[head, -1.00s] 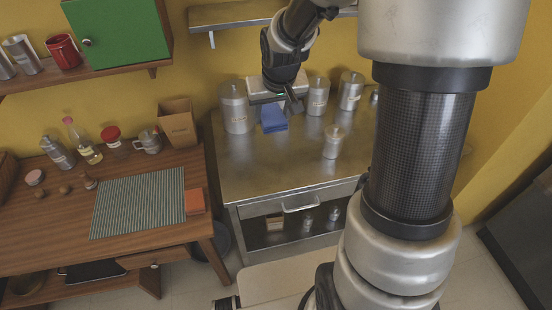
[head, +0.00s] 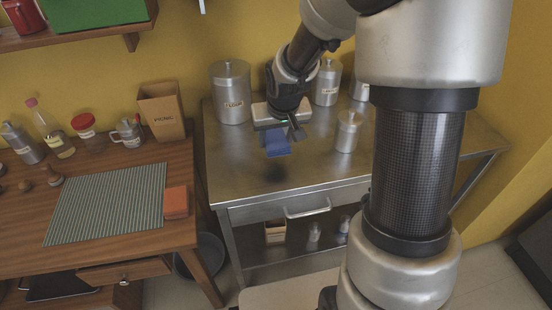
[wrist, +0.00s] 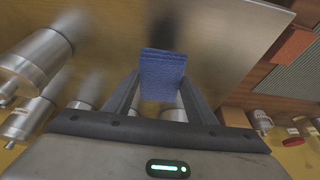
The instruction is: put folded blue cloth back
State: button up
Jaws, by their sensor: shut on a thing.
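The folded blue cloth (head: 277,143) is held in my gripper (head: 283,130) above the steel table. In the wrist view the cloth (wrist: 163,75) sits between the two fingertips of my gripper (wrist: 160,92), which are shut on it. A dark shadow lies on the table below and in front of the cloth in the head view, so the cloth looks raised off the surface. Part of the cloth is hidden by the gripper in the head view.
Steel canisters stand on the table: a large one (head: 231,92) to the left, one (head: 327,82) behind to the right and a smaller one (head: 348,131) to the right. The steel table's (head: 270,185) front is clear. A wooden table (head: 90,255) stands at left with a striped mat (head: 108,203).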

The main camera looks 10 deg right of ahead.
aim_at(276, 162)
jog(key=shift+f+b, duration=0.6)
jog(key=shift+f, duration=2.25)
jog(key=shift+f, duration=0.2)
jog(key=o, duration=1.2)
jog(key=shift+c, duration=0.2)
jog(key=shift+r, duration=0.15)
